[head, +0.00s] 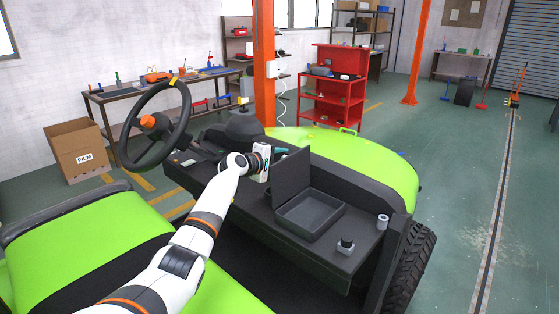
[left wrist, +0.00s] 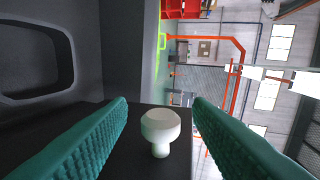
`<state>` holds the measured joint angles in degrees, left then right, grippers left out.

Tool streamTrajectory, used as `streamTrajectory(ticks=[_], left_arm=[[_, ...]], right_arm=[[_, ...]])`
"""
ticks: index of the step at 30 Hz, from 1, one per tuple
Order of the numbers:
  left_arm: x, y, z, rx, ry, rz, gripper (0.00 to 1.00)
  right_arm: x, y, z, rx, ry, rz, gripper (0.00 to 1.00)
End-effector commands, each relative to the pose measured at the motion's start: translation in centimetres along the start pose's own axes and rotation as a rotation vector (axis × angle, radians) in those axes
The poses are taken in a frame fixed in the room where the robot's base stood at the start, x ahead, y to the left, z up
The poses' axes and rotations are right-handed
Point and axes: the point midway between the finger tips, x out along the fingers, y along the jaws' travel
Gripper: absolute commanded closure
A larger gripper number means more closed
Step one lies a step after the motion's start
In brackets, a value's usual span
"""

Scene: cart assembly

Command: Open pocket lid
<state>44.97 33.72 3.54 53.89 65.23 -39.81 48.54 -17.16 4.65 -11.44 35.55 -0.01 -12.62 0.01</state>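The dark pocket (head: 307,216) is an open rectangular tray in the dashboard. Its dark lid (head: 292,172) stands upright along the tray's left rear edge. My left gripper (head: 276,154) is just left of the lid's top, above the dashboard. In the left wrist view its two teal fingers (left wrist: 160,112) are spread. A pale knob (left wrist: 160,125) shows between them, with gaps on both sides; I cannot tell what it is fixed to. A dark recess with rounded corners (left wrist: 32,62) shows at the left of that view. My right gripper is out of view.
A small knob (head: 345,246) and a pale cylinder (head: 383,222) stand on the dashboard right of the pocket. The steering wheel (head: 184,118) is left of my arm. The green hood (head: 375,165) lies behind the lid. Space above the tray is clear.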

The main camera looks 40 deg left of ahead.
Motion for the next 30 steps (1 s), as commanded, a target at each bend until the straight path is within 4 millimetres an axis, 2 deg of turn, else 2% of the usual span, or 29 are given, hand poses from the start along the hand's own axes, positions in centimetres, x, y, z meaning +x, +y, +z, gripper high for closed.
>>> streamTrajectory(ticks=[6,11,24,30], left_arm=[[-0.2,0.1,0.0,0.0,0.001,0.001,0.54],[-1.7,0.1,0.0,0.004,0.0,0.0,0.54],[-9.8,0.3,0.0,0.004,-0.001,0.001,0.54],[-11.7,0.1,0.1,0.0,0.0,0.0,0.54]], right_arm=[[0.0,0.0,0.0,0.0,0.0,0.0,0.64],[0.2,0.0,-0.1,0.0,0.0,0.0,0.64],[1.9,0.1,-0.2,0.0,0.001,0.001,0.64],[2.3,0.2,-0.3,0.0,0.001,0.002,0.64]])
